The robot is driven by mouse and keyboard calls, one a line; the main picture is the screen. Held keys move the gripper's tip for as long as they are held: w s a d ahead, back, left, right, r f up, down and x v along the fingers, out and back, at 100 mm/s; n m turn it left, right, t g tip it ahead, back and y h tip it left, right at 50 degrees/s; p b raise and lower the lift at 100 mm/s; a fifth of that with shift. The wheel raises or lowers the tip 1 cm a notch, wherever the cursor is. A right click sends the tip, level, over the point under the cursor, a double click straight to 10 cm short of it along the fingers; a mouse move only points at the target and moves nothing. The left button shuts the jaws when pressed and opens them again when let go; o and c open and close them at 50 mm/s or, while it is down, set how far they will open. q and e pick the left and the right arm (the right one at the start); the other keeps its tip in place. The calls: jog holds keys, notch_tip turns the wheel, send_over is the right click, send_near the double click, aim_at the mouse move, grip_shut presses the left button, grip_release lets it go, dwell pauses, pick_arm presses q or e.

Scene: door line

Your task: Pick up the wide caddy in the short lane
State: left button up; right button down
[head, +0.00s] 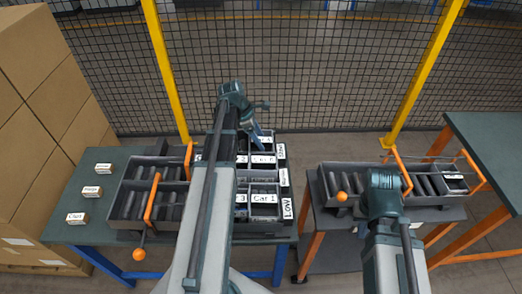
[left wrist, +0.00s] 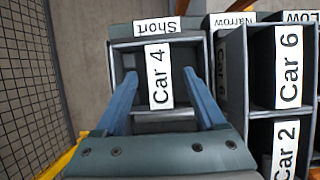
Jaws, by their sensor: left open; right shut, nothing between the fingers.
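The caddy in the short lane is a grey open box with a white "Car 4" tag (left wrist: 157,76) in the left wrist view. It stands behind the lane's "Short" label (left wrist: 155,27). My left gripper (left wrist: 160,78) is open, its blue fingers one on each side of the tag. I cannot tell how far above the box the fingertips are. In the head view my left gripper (head: 260,140) is over the far end of the lanes and partly covers this caddy. My right gripper (head: 385,182) is over the right table's edge, its fingertips hidden.
A mesh fence with yellow posts (head: 166,70) stands behind. Cartons (head: 40,110) are stacked at left. A divided tray (head: 335,180) is on the right table.

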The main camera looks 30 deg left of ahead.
pick_arm(q)
jog(key=shift+b+x, duration=0.3)
jog(key=shift+x, duration=0.5)
jog(key=shift+r, duration=0.1)
grip_shut()
